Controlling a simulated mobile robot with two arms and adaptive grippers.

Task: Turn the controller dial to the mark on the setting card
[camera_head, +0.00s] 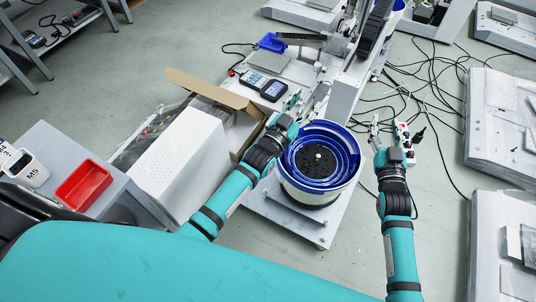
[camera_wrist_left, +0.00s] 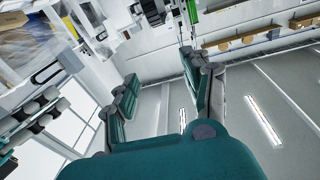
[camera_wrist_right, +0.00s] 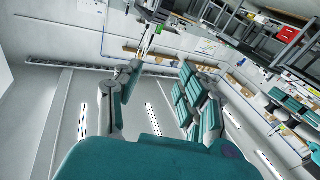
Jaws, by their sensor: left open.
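The controller (camera_head: 264,86) is a small dark box with a lit display, lying on the bench beyond the bowl feeder. Its dial is too small to make out. I cannot pick out the setting card with certainty. My left gripper (camera_head: 303,102) is open, just right of and nearer than the controller, with no visible contact. Its spread fingers also show in the left wrist view (camera_wrist_left: 163,85). My right gripper (camera_head: 389,128) is open and empty, over the floor right of the bowl feeder. Its spread fingers show in the right wrist view (camera_wrist_right: 163,90).
A blue-lined bowl feeder (camera_head: 322,160) stands close beside my left gripper. A cardboard box (camera_head: 222,92) and a white box (camera_head: 180,155) are left of it. A red tray (camera_head: 83,185) and a device marked M5 (camera_head: 25,167) are at far left. Cables (camera_head: 440,72) cross the right floor.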

